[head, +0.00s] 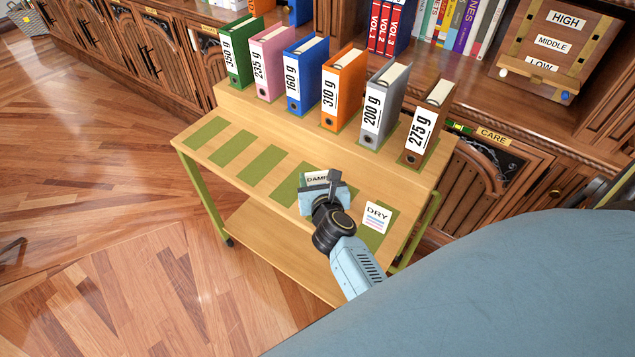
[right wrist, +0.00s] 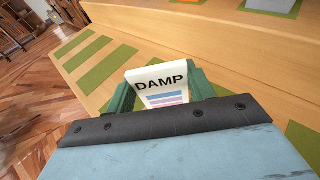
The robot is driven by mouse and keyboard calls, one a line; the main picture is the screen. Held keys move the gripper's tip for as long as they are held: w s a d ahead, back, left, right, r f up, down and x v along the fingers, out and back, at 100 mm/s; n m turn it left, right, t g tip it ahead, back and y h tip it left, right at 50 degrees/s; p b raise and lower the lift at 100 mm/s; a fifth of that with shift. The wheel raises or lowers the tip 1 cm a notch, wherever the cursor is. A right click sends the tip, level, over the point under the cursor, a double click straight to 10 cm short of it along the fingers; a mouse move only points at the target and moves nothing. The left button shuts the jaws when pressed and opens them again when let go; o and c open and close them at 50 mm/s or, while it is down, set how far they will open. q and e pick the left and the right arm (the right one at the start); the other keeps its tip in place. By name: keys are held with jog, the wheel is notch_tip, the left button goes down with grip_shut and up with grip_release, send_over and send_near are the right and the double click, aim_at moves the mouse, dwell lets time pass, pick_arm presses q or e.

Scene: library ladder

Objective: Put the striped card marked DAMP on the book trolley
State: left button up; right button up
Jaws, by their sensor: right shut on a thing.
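The striped card marked DAMP (head: 317,177) is white, with blue and pink stripes that show in the right wrist view (right wrist: 162,82). My right gripper (head: 319,190) is shut on it, with green fingers on either side of the card. Both are over the lower level of the wooden book trolley (head: 288,230), above a green patch. I cannot tell whether the card touches the trolley top. A similar card marked DRY (head: 377,216) lies on a green patch just right of my gripper. My left gripper is out of view.
Several binders with gram labels, such as the orange one (head: 342,88), stand on the trolley's raised back step. Green patches to the left (head: 232,148) are bare. Behind are wooden cabinets and a HIGH, MIDDLE, LOW board (head: 548,66).

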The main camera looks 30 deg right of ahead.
jog(key=shift+r, duration=0.1)
jog(key=shift+f, duration=0.2)
jog(key=o, duration=0.9)
